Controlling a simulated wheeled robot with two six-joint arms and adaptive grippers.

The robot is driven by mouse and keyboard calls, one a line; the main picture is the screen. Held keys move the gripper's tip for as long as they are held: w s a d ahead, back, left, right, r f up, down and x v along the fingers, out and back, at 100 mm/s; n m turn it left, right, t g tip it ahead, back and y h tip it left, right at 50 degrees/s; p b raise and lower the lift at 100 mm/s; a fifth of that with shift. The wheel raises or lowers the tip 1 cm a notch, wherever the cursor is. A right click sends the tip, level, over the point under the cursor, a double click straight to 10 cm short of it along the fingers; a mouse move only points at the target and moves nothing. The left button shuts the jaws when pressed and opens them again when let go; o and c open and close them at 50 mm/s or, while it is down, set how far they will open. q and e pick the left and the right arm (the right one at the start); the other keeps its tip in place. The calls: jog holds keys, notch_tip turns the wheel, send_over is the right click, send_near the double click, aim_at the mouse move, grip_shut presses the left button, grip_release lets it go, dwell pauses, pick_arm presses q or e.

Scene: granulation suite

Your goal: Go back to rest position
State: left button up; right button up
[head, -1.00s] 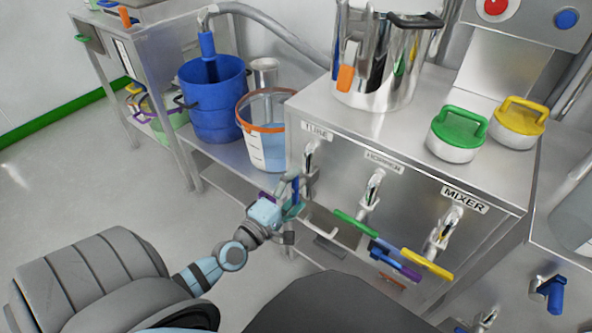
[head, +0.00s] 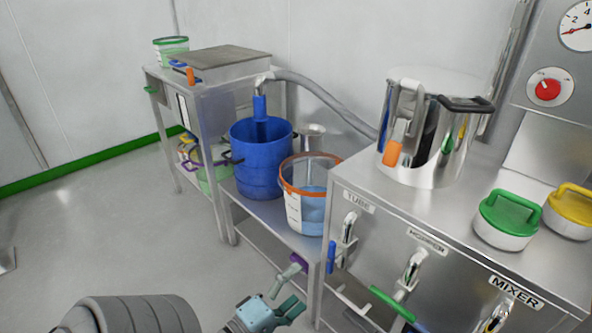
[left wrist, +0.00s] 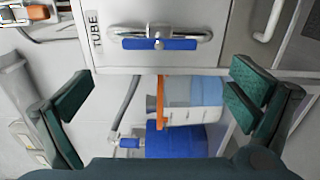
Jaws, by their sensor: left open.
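My left gripper (head: 290,289) is low in the head view, in front of the steel cabinet and below the blue TUBE valve handle (head: 331,257). Its fingers are spread wide with nothing between them; they also show at both sides of the left wrist view (left wrist: 160,98). The blue handle shows in the left wrist view (left wrist: 160,44) under the TUBE label, beyond the fingers and apart from them. My right gripper is not in view.
The steel cabinet (head: 365,222) stands close on the right, with a green valve handle (head: 392,303) jutting out. A blue bucket (head: 260,165) and a clear orange-rimmed bucket (head: 293,212) stand on a low bench. The grey floor (head: 110,240) at left is open.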

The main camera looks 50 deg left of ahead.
pick_arm(q)
jog(key=shift+s, duration=0.45)
jog(key=s+d+f+m+g, duration=0.2)
jog(key=s+f+m+g, duration=0.3)
jog(key=f, duration=0.6)
jog(key=s+d+f+m+g, duration=0.15)
jog(key=f+m+g, duration=0.35)
jog(key=f, duration=0.6)
jog(key=s+d+f+m+g, duration=0.3)
jog(key=f+m, duration=0.4)
jog(key=f, duration=0.5)
jog(key=s+a+r+m+g+p, duration=0.1)
jog(key=s+r+g+p, duration=0.2)
jog(key=s+r+p, duration=1.3)
notch_tip(320, 180, up, 2)
jog(key=p, duration=1.1)
jog(key=shift+a+r+m+g, duration=0.15)
jog(key=shift+m+g, duration=0.25)
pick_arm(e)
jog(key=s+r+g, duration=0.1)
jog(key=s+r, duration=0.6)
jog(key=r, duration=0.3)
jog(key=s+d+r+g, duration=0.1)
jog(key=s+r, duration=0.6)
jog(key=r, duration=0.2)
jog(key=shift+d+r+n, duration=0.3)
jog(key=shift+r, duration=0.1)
